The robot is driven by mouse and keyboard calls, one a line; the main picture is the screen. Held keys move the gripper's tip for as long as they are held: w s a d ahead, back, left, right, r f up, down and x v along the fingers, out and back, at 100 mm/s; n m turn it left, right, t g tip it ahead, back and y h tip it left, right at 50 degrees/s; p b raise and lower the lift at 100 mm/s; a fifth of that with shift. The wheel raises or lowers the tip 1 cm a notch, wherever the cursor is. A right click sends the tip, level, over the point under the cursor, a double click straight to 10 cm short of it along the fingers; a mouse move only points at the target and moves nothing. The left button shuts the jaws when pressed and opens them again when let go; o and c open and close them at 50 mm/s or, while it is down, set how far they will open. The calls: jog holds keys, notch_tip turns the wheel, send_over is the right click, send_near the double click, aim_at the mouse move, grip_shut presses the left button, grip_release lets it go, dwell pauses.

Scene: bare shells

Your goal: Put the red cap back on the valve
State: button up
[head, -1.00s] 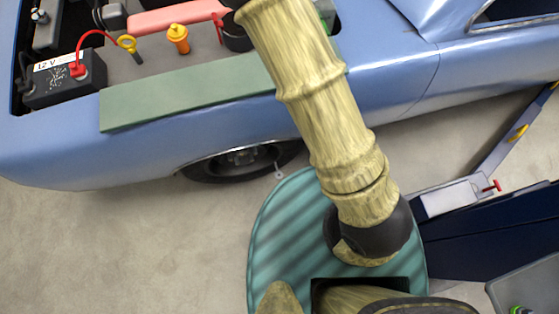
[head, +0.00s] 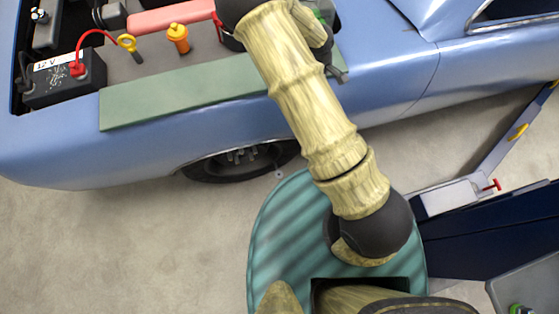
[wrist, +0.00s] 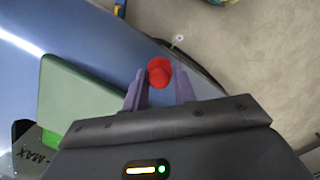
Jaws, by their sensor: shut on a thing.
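The red cap (wrist: 159,72) is between the two fingers of my gripper (wrist: 158,88) in the wrist view, and the gripper is shut on it. In the head view my gripper (head: 339,73) shows only partly behind my arm, by the right end of the green fender pad; the cap cannot be made out there. A small grey stem with a round end, which looks like the valve (head: 279,174), stands out beside the front wheel (head: 240,160). It also shows in the wrist view (wrist: 178,40), beyond and slightly right of the cap, apart from it.
The blue car's fender (head: 150,155) and the green pad (head: 185,90) lie left of the gripper. A dark blue lift (head: 480,225) stands at right. Bare floor (head: 120,240) is open at left.

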jog(key=d+f+m+y, duration=0.1)
jog(key=d+f+m, duration=0.3)
jog(key=m, duration=0.8)
jog(key=shift+s+d+f+m+g, duration=0.2)
jog(key=shift+s+d+m+g, duration=0.1)
jog(key=shift+g, duration=0.1)
jog(key=shift+a, duration=0.1)
jog(key=shift+w, duration=0.1)
